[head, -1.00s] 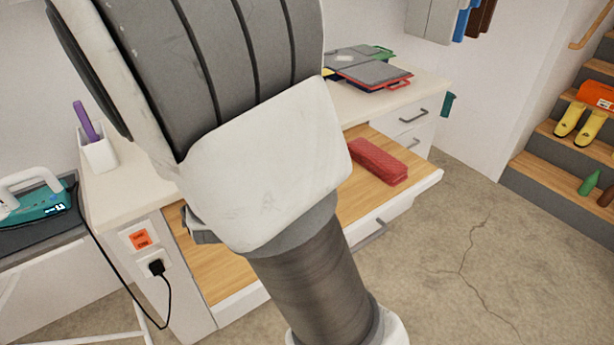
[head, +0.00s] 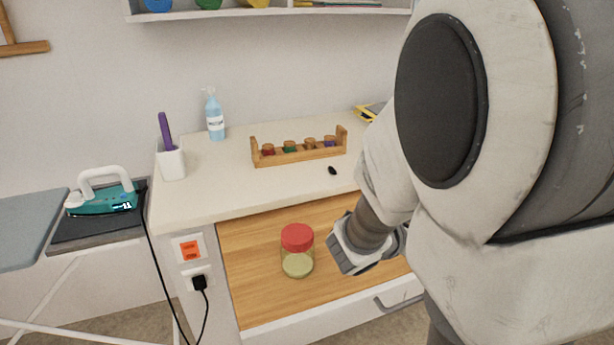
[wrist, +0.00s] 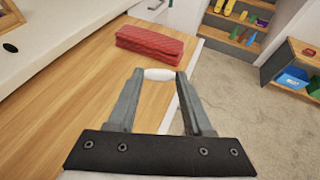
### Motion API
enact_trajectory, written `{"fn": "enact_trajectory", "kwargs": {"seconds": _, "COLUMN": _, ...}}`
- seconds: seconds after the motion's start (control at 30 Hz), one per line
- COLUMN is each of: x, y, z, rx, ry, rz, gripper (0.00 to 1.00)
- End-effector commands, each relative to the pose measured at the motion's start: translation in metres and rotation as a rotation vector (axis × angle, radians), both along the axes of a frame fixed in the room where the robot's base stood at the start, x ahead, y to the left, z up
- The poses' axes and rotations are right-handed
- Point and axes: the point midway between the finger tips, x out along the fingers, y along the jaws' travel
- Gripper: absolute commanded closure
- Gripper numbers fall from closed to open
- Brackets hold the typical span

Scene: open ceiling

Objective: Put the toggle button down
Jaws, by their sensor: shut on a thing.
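The toggle button (wrist: 160,74) appears as a small white oblong piece between the fingertips of my gripper (wrist: 160,80) in the wrist view. The gripper is shut on it, with the fingers still well apart across its length. It is over the open wooden-bottomed drawer (wrist: 75,85), close to the drawer's white front edge. I cannot tell how high it is or whether the button touches the wood. In the head view my gripper (head: 352,250) is right of the jar, and the button is hidden there.
A red-lidded jar (head: 297,250) stands in the drawer. A red case (wrist: 150,42) lies further along it, with bare wood around. On the counter (head: 215,190) are a wooden rack (head: 298,150), a soap bottle (head: 215,115), a white cup (head: 171,160) and a small black object (head: 332,170).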

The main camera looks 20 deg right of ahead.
Motion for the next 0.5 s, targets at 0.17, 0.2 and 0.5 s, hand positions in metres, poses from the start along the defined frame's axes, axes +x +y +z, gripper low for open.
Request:
{"fn": "enact_trajectory", "kwargs": {"seconds": 0.17, "x": 0.009, "y": -0.004, "z": -0.005, "rx": 0.001, "ry": 0.009, "rz": 0.0, "gripper": 1.0}}
{"fn": "enact_trajectory", "kwargs": {"seconds": 0.2, "x": 0.018, "y": -0.007, "z": -0.016, "rx": 0.001, "ry": 0.007, "rz": 0.0, "gripper": 1.0}}
{"fn": "enact_trajectory", "kwargs": {"seconds": 0.5, "x": 0.069, "y": -0.023, "z": -0.049, "rx": 0.001, "ry": 0.005, "rz": 0.002, "gripper": 1.0}}
